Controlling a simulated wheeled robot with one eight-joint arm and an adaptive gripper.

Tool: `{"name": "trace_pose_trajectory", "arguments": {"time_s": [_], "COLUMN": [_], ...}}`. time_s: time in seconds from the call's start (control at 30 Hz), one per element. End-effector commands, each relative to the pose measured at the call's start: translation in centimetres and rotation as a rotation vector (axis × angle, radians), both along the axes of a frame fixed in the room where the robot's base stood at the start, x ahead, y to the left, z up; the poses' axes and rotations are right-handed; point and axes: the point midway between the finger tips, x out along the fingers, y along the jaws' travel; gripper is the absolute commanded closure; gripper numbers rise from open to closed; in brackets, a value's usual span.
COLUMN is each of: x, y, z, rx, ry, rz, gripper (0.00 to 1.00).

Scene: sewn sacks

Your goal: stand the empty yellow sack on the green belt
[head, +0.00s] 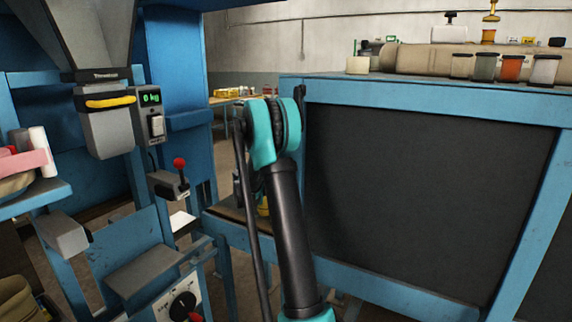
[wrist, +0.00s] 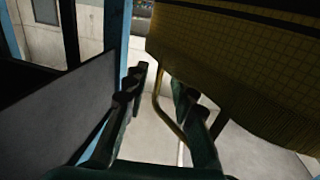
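A yellow woven sack (wrist: 235,65) with a dark band along its top fills the upper right of the wrist view. My gripper (wrist: 160,80) is open, its two dark fingers apart, to the left of the sack's main face and partly overlapping its lower edge. A thin yellowish curved strip (wrist: 160,105) shows between the fingers; I cannot tell whether it touches them. In the head view my gripper is hidden behind my arm, and only a small yellow patch (head: 263,205) shows beside the arm. I cannot make out a green belt in either view.
A blue-framed dark panel (head: 420,190) stands right of my arm, with jars (head: 510,68) and a tan roll (head: 430,60) on top. At left are a blue machine with a hopper (head: 85,35), a display (head: 150,98) and a red-knobbed lever (head: 179,164).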

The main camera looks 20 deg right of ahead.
Motion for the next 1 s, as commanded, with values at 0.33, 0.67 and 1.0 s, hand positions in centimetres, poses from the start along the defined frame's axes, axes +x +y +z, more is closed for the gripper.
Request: {"name": "trace_pose_trajectory", "arguments": {"time_s": [0.33, 0.67, 1.0], "x": [-2.5, -5.1, -5.6], "y": [4.8, 9.6, 10.5], "z": [0.0, 0.1, 0.1], "rx": [0.000, 0.000, 0.000], "ry": [0.000, 0.000, 0.000], "rz": [0.004, 0.002, 0.000], "gripper": [0.74, 0.74, 0.74]}}
